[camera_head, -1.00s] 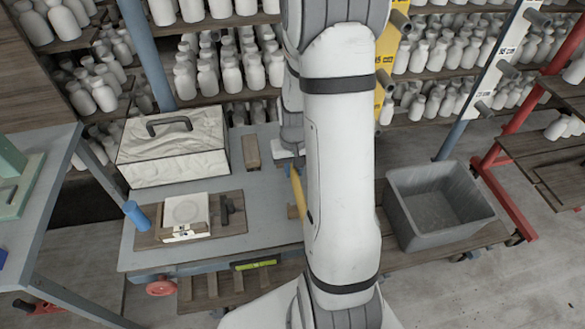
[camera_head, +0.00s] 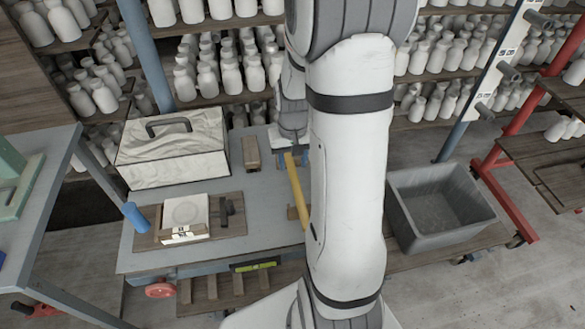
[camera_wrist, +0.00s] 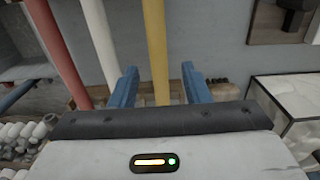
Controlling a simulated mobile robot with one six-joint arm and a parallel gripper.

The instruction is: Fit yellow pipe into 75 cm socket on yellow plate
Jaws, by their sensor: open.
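The yellow pipe (camera_head: 297,186) lies on the grey workbench (camera_head: 265,205), partly hidden by my arm in the head view. In the wrist view the yellow pipe (camera_wrist: 156,45) runs between the two blue fingers of my gripper (camera_wrist: 157,78). The gripper is open, with a visible gap between each finger and the pipe. In the head view part of my gripper (camera_head: 287,157) shows at the pipe's far end. The yellow plate and its 75 cm socket are not visible now; my arm covers that part of the head view.
A red pipe (camera_wrist: 55,50) and a white pipe (camera_wrist: 100,40) lie left of the yellow one. A white case (camera_head: 175,150) and a board (camera_head: 150,240) with a pale block are on the bench. A grey bin (camera_head: 440,205) stands right. Bottle shelves (camera_head: 210,103) line the back.

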